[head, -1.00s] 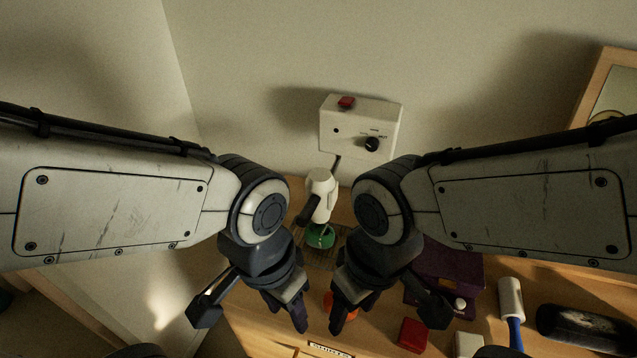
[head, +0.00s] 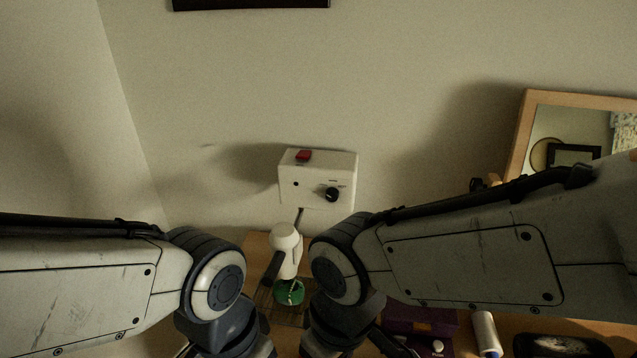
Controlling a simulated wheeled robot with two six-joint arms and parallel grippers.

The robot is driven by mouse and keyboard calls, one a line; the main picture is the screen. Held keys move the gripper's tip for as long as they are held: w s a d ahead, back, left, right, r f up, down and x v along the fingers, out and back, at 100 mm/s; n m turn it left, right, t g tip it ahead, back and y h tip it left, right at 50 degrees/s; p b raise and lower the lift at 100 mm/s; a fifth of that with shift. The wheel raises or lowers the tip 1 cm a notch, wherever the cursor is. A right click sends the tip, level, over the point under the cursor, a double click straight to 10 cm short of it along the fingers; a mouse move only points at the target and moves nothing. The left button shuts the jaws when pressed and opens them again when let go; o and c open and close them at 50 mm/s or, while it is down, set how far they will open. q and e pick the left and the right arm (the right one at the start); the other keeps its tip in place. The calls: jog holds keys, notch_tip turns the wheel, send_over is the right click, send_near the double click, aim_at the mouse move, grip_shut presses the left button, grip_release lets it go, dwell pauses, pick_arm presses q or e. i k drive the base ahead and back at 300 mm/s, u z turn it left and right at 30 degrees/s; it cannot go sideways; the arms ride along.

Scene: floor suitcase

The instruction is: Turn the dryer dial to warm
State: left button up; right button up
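The dryer's white control box (head: 300,187) is mounted on the wall near the middle of the head view. Its round black dial (head: 332,195) is on the front face at the right, with small markings around it that are too small to read. A red switch (head: 304,155) sits on top of the box. The white hair dryer (head: 286,244) stands below the box, with a dark handle and a cord running up. Both my arms reach in low, below and apart from the dial. Both grippers are below the picture's lower edge.
A green object (head: 289,292) is under the dryer on the wooden tabletop. A purple box (head: 420,319), a white roller (head: 486,333) and a dark case (head: 560,346) lie to the right. A wood-framed mirror (head: 522,150) stands at the right. The wall around the control box is clear.

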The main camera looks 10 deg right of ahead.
aim_at(332, 194)
jog(key=z, duration=1.5)
jog(key=k, duration=1)
jog(key=u, duration=0.85)
jog(key=i, duration=1)
jog(key=u, duration=0.05)
